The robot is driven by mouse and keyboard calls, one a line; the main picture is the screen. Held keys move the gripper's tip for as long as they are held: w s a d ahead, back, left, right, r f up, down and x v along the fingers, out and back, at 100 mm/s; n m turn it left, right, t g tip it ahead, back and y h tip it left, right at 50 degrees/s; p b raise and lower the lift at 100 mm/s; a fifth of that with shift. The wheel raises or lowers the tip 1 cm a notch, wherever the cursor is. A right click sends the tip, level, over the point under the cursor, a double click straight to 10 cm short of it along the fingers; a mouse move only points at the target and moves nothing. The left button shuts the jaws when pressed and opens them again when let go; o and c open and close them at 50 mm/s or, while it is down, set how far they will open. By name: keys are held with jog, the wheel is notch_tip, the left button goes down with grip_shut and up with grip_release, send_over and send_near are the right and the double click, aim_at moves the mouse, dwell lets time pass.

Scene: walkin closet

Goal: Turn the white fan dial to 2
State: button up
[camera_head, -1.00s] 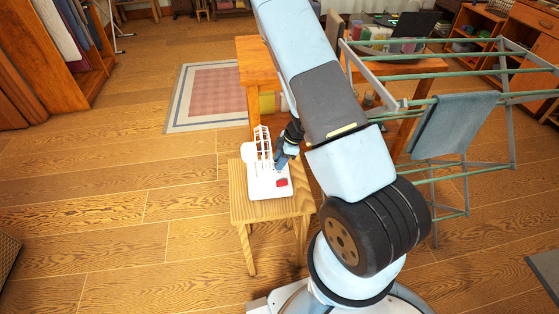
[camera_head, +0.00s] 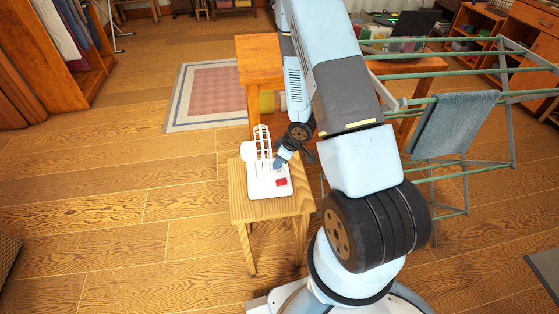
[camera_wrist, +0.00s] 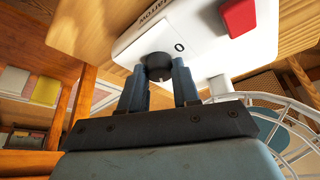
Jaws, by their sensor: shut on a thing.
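The white fan (camera_head: 256,186) stands on a small wooden stool, its wire cage at the back of its base and a red block on the base. In the wrist view the fan base (camera_wrist: 200,48) fills the upper middle, with a "0" mark beside the dark round dial (camera_wrist: 157,62). My gripper (camera_wrist: 160,75) is shut on the dial, one finger on each side. In the head view my gripper (camera_head: 279,163) is at the base, beside the cage. The dial's pointer and its other marks cannot be made out.
The wooden stool (camera_head: 240,208) has little bare top around the fan. A wooden desk (camera_head: 257,72) stands behind it. A drying rack (camera_head: 470,165) with a grey-blue towel (camera_head: 450,123) stands to the right. Open floor lies left and front.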

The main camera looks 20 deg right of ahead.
dwell(0.3)
jog(key=o, duration=1)
jog(key=shift+o, duration=0.2)
jog(key=v, duration=1.3)
jog(key=shift+r, duration=0.3)
jog(key=shift+s, duration=0.1)
